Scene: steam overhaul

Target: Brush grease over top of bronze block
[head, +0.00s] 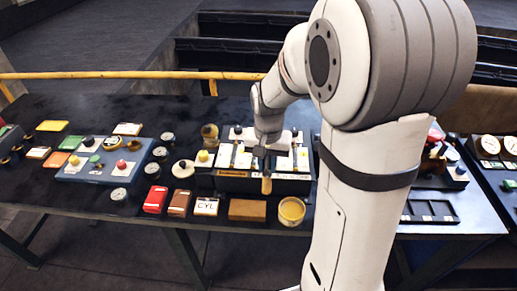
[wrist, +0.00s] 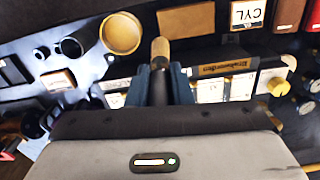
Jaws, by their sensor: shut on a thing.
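My gripper (head: 266,150) is over the front middle of the bench, above a black rack. In the wrist view its two dark blue fingers (wrist: 160,88) are shut on a dark-handled brush (wrist: 160,52) with a tan end. The brush's tan end (head: 266,185) points down in the head view. A round pot of yellow grease (head: 291,210) stands at the bench's front edge, and it also shows in the wrist view (wrist: 121,34). A flat brown block (head: 247,210), also in the wrist view (wrist: 187,20), lies beside the pot. I cannot tell whether it is the bronze block.
The black rack (head: 235,184) holds white plates and small parts. A CYL card (head: 205,206), a brown block (head: 180,203) and a red block (head: 155,199) lie left of the flat brown block. A blue board with knobs (head: 103,160) is farther left. My arm hides the bench to the right.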

